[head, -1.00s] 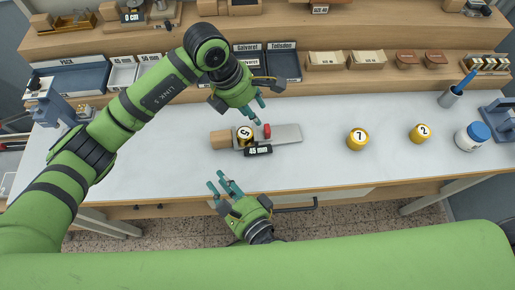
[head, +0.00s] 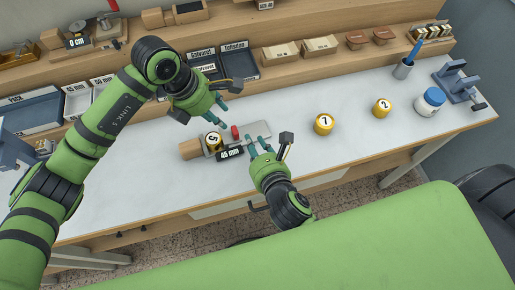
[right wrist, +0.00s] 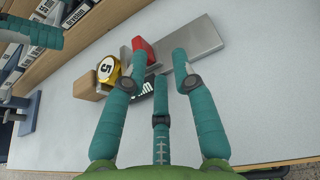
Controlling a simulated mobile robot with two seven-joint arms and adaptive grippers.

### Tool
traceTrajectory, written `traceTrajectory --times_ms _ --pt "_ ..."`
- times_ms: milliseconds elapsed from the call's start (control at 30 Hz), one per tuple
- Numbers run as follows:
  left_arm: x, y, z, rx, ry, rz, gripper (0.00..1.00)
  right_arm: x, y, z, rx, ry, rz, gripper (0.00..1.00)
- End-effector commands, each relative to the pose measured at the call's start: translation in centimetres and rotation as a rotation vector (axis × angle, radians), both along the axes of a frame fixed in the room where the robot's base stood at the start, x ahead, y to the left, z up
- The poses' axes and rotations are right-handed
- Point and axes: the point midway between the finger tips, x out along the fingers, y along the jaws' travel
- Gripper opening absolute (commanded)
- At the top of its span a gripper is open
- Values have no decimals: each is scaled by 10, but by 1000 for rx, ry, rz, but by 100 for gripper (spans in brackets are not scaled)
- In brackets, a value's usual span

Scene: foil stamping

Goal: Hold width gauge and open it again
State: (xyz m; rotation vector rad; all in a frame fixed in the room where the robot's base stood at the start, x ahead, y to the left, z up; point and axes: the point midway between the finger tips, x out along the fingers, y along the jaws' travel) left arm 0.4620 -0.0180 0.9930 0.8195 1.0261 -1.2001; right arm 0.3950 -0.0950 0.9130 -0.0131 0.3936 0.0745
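The width gauge (head: 259,130) lies on the white worktop, with a wooden block at its left end, a flat metal plate, a red knob (head: 235,132) and a "45 mm" display (head: 230,154). A yellow roll marked 5 (head: 214,141) sits in it, between block and knob. My left gripper (head: 214,114) is open and empty above and behind the gauge. My right gripper (head: 259,144) is open at the gauge's front right. In the right wrist view, its spread fingers (right wrist: 160,62) are close to the red knob (right wrist: 143,48) and plate; contact cannot be told.
Yellow rolls marked 7 (head: 324,124) and 2 (head: 382,108) stand to the right, with a blue-lidded jar (head: 430,102) and a pen cup (head: 403,69) beyond. Labelled trays (head: 240,65) line the back shelf. The worktop between gauge and roll 7 is mostly clear.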

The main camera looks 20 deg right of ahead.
Motion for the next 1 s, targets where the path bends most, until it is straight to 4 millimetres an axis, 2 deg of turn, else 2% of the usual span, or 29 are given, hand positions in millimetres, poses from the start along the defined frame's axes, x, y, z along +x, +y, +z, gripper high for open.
traceTrajectory --times_ms 100,300,667,700,733,933,1000 --pt "0 0 0 0 0 0 39 18 2 -7 -1 -3 0 27" --pt "0 0 0 0 0 0 39 38 3 -15 -1 -2 2 27" --pt "0 0 0 0 0 0 39 42 4 -17 -1 -2 2 27" --pt "0 0 0 0 0 0 39 42 4 -17 -1 -2 2 11" --pt "0 0 0 0 0 0 39 42 4 -17 -1 -2 2 0" --pt "0 0 0 0 0 0 39 42 4 -17 -1 -2 2 0" --pt "0 0 0 0 0 0 39 42 4 -17 -1 -2 2 29"
